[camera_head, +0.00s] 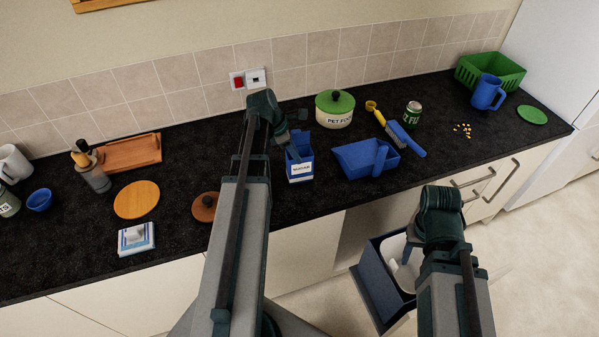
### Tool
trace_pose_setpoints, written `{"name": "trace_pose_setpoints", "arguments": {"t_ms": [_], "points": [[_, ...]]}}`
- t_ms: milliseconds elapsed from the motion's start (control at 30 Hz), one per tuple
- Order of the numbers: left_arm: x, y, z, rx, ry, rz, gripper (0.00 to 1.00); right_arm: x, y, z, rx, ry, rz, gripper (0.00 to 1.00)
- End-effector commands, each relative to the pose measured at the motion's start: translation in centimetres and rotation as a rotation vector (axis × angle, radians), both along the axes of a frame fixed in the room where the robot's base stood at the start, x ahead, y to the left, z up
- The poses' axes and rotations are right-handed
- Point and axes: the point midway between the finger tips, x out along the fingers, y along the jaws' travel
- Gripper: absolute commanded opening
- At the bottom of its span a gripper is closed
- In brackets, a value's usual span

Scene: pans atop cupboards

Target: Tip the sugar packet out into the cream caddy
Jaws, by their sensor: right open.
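A blue box marked SUGAR (300,170) stands on the dark counter, with its top open. My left gripper (293,146) is directly at its top; its fingertips are too dark and small to tell whether they are shut on it. A cream round pot (335,120) marked PET FOOD, with a green lid (335,102) on it, stands behind and to the right; it is the only cream container I make out. A small white-and-blue object (136,239) is near the counter's front edge at the left. My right gripper (412,238) is open, in front of the counter above a blue bin.
A blue dustpan (357,160), blue brush (405,138) and green can (411,115) are to the right. A brown knobbed lid (205,206) and wooden disc (137,199) lie left. The blue bin (378,283) stands below the counter. Counter left of the dustpan is partly clear.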

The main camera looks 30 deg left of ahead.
Motion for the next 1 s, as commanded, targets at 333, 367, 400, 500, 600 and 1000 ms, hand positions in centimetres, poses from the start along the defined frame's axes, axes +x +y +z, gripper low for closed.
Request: {"name": "trace_pose_setpoints", "arguments": {"t_ms": [333,367,400,500,600,1000], "points": [[0.5,-0.5,-1.8,0.001,-0.001,-0.002,0.39,0.0,0.0,-1.8,0.0,0.0,0.0,0.5],[0.6,-0.6,-2.2,0.001,-0.001,-0.002,0.39,0.0,0.0,-2.2,0.0,0.0,0.0,0.5],[0.8,-0.7,-2.7,0.001,-0.001,-0.002,0.39,0.0,0.0,-2.7,0.0,0.0,0.0,0.5],[1.2,-1.1,-4.0,0.0,0.0,-0.001,0.39,0.0,0.0,-4.0,0.0,0.0,0.0,0.5],[1.4,-1.4,-4.7,0.0,0.0,-0.001,0.39,0.0,0.0,-4.7,0.0,0.0,-0.001,0.5],[1.5,-1.5,-4.6,0.0,0.0,0.0,0.17,0.0,0.0,-4.6,0.0,0.0,-0.001,0.5]]}}
